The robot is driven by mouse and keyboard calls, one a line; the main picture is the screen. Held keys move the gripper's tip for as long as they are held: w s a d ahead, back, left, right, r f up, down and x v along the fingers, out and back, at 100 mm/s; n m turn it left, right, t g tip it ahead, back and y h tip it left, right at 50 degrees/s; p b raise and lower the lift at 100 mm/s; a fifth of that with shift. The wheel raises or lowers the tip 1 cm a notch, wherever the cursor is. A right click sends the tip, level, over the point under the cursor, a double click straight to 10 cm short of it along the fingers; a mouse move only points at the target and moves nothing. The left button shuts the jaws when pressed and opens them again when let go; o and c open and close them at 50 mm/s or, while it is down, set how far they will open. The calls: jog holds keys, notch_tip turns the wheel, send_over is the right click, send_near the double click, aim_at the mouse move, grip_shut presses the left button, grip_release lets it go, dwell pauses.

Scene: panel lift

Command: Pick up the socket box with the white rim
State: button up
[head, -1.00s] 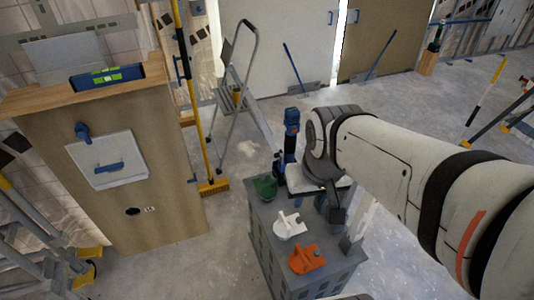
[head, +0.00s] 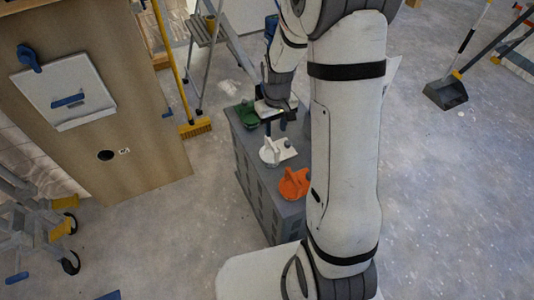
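A white piece with a raised part (head: 277,151), which looks like the white-rimmed socket box, sits on top of the grey cabinet (head: 252,133). It lies between a similar orange piece (head: 294,184) nearer to me and a green one (head: 246,114) farther back. My gripper (head: 276,125) hangs just behind the white piece, above the far part of the cabinet top. I cannot make out its fingers clearly or whether they are apart. Nothing is clearly seen in it.
A wooden panel wall (head: 120,110) with a white hatch (head: 63,86) stands at left. My arm covers the cabinet's right side. The floor at right is mostly clear.

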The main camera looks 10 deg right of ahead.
aim_at(272, 144)
jog(key=f, duration=0.4)
jog(key=shift+w+f+b, duration=0.1)
jog(key=shift+w+b, duration=0.1)
jog(key=shift+b, duration=0.1)
jog(key=f, duration=0.1)
jog(key=f+b, duration=0.1)
jog(key=f, duration=0.3)
jog(key=shift+a+f, duration=0.1)
jog(key=shift+a, duration=0.3)
grip_shut()
